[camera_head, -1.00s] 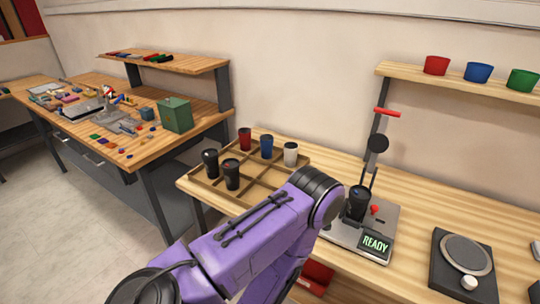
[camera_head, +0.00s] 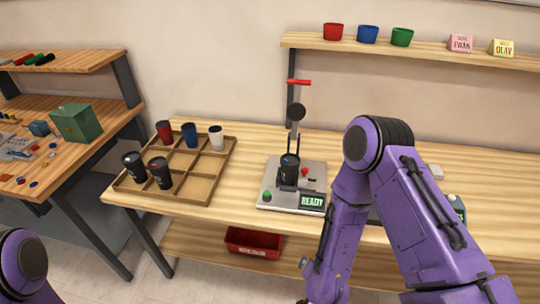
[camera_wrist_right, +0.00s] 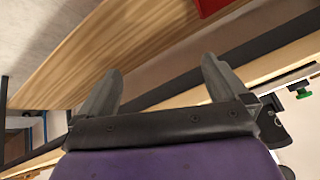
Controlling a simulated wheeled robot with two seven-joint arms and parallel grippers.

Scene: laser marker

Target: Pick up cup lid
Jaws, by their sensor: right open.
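In the head view, a dark cup (camera_head: 289,169) with a black top stands in the laser marker (camera_head: 278,199). A wooden divided tray (camera_head: 201,190) to its left holds red (camera_head: 165,131), blue (camera_head: 190,135), white (camera_head: 216,138) and two black cups (camera_head: 134,167), (camera_head: 160,173). The cups seem to have dark tops; I cannot make out a separate loose lid. My right gripper (camera_wrist_right: 160,88) is open and empty in the wrist view, low near wooden edges. In the head view, its arm hangs down right of the marker, partly hiding the table. My left gripper is out of view.
A shelf (camera_head: 440,50) above carries red, blue and green pots and two name cards. A red bin (camera_head: 254,243) sits below the tabletop. A second workbench (camera_head: 50,180) stands at the left. The tabletop between tray and marker is clear.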

